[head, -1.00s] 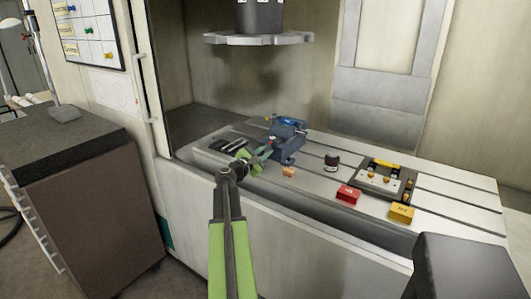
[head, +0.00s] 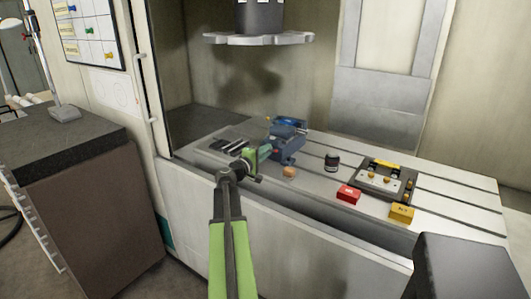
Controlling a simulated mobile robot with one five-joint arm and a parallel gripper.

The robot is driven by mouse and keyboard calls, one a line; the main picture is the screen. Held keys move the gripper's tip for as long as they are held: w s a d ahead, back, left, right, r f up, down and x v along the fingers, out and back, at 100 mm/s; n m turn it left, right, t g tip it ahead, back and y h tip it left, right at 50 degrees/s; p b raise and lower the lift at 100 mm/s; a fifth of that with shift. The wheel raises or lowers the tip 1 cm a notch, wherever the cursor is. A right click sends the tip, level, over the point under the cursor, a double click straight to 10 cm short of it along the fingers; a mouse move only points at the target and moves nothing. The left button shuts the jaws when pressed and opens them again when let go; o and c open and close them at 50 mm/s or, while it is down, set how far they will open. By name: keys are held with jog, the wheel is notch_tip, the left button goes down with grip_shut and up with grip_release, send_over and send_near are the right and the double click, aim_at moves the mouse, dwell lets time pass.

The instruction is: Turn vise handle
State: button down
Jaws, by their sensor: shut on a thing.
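The blue vise (head: 289,141) stands on the slotted machine table, left of its middle. My green arm reaches up from the bottom of the head view, and my gripper (head: 264,152) is at the vise's near left side. It is shut at the place where the vise handle is; the handle is hidden or too small to make out behind the gripper. The fingertips look close against the vise body.
The slotted table (head: 447,193) carries a small wooden block (head: 290,172), a dark round jar (head: 332,161), a red box (head: 348,194), a yellow box (head: 401,213) and a dark tray (head: 372,174). Dark bars (head: 228,145) lie left of the vise. A toothed disc (head: 258,39) hangs above.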

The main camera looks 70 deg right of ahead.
jog(key=m, duration=0.4)
jog(key=shift+w, duration=0.15)
jog(key=shift+m, duration=2.5)
jog(key=c, duration=1.4)
grip_release()
jog(key=shift+o, duration=0.2)
jog(key=v, duration=1.7)
jog(key=shift+a, duration=0.25)
